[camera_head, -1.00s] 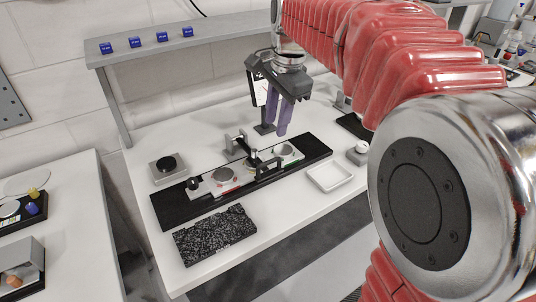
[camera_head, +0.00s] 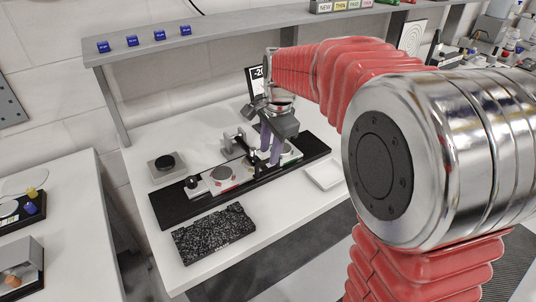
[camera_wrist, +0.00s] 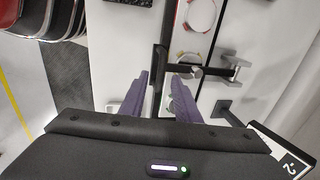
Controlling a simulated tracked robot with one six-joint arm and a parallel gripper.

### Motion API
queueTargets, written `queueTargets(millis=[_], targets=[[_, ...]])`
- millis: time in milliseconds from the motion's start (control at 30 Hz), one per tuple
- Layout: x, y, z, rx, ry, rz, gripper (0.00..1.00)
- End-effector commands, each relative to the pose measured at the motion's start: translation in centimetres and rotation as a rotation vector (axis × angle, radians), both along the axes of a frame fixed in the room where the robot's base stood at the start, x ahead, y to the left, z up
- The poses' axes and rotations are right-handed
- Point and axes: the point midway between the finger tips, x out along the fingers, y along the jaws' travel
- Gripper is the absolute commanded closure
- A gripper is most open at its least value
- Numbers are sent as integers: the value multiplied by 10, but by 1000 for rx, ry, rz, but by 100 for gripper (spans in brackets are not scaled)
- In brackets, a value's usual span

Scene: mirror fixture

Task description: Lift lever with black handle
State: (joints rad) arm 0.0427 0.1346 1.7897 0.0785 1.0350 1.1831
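My gripper (camera_head: 269,156) is low over the right half of the black fixture board (camera_head: 176,208) in the head view. In the wrist view its two purple fingers (camera_wrist: 161,82) are apart, with a dark bar, seemingly the black handle (camera_wrist: 159,58), between them. I cannot tell whether either finger touches it. In the head view the bracket (camera_head: 235,141) stands behind the board, and the lever's black part (camera_head: 251,156) is partly hidden by the fingers.
A round mirror mount (camera_head: 221,174) sits on the board left of my gripper. A black speckled slab (camera_head: 214,234) lies in front, a white tray (camera_head: 325,173) to the right, and a grey block with a black disc (camera_head: 166,165) behind left. A shelf (camera_head: 225,27) spans the back.

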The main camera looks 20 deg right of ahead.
Motion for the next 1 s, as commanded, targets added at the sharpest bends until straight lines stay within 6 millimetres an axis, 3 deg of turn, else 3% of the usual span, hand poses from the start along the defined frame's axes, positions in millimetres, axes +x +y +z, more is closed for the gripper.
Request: queueTargets(millis=[200,533,933,1000], targets=[[4,1,-20,0,1,0,71],[4,2,-22,0,-1,0,71],[4,1,-22,0,0,0,99],[4,1,-22,0,0,0,100]])
